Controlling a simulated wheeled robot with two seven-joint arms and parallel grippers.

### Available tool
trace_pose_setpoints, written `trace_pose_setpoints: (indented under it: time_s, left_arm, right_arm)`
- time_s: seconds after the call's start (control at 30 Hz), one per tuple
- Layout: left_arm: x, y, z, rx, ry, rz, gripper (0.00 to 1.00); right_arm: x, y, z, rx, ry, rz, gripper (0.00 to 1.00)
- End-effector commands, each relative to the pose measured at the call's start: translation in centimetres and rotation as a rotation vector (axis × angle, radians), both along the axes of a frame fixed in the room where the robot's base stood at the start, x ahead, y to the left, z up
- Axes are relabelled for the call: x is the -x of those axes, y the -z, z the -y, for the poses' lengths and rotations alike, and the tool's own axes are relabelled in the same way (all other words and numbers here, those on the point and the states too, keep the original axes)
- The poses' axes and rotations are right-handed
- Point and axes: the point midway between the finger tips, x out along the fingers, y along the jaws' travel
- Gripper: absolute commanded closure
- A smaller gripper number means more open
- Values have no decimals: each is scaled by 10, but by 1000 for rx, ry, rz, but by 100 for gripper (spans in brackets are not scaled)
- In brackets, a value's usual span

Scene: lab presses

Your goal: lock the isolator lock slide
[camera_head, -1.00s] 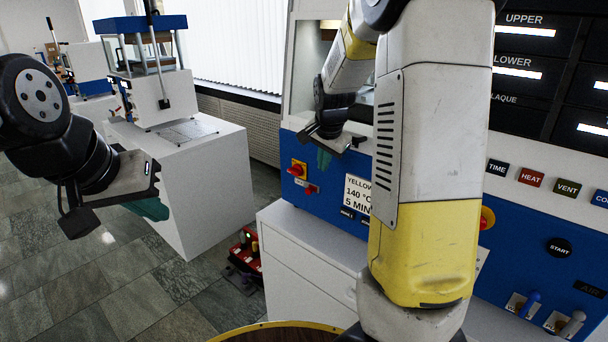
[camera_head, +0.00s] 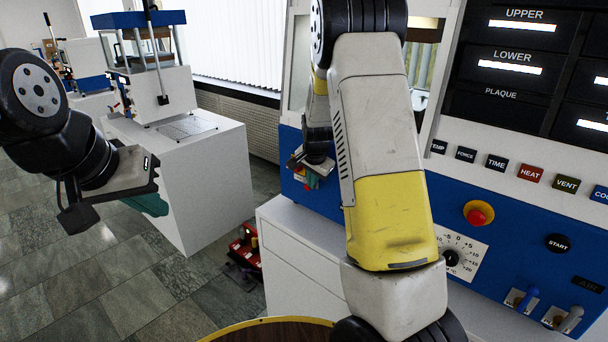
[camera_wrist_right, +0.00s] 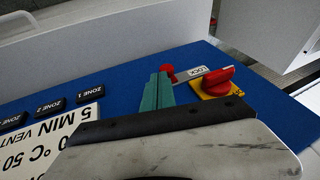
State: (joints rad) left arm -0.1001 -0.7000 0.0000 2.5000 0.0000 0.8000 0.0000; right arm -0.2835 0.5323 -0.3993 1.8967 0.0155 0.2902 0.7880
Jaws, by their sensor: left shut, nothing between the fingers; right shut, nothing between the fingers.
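In the right wrist view the isolator (camera_wrist_right: 212,83) is a red rotary handle on a yellow plate on the blue panel. Beside it is the lock slide, a grey bar with a small red knob (camera_wrist_right: 167,71), near a white LOCK label (camera_wrist_right: 198,71). My right gripper (camera_wrist_right: 160,78) is shut and empty, its teal fingertips close beside the red knob; I cannot tell whether they touch. In the head view my right gripper (camera_head: 318,166) is in front of the isolator area and largely covers it. My left gripper (camera_head: 150,203) is shut and empty, out over the floor at left.
A white pedestal (camera_head: 190,185) with a small press (camera_head: 155,90) stands at the left. The blue control panel (camera_head: 510,225) has a red emergency button (camera_head: 479,213) and a dial (camera_head: 453,257). A red toolbox (camera_head: 247,248) is on the floor.

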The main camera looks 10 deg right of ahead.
Motion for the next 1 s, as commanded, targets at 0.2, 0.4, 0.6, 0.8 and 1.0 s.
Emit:
trace_pose_setpoints:
  time_s: [0.2,0.4,0.6,0.8,1.0]
  left_arm:
    - [0,0,0,0,0,0,100]
    - [0,0,0,0,0,0,100]
    - [0,0,0,0,0,0,100]
    - [0,0,0,0,0,0,100]
    - [0,0,0,0,0,0,100]
  right_arm:
    - [0,0,0,0,0,0,100]
    - [-21,0,-16,2,-5,1,100]
    - [-29,0,-23,0,-1,1,100]
    - [-29,0,-23,-1,-2,1,100]
    - [-28,-8,-16,-1,-1,3,100]
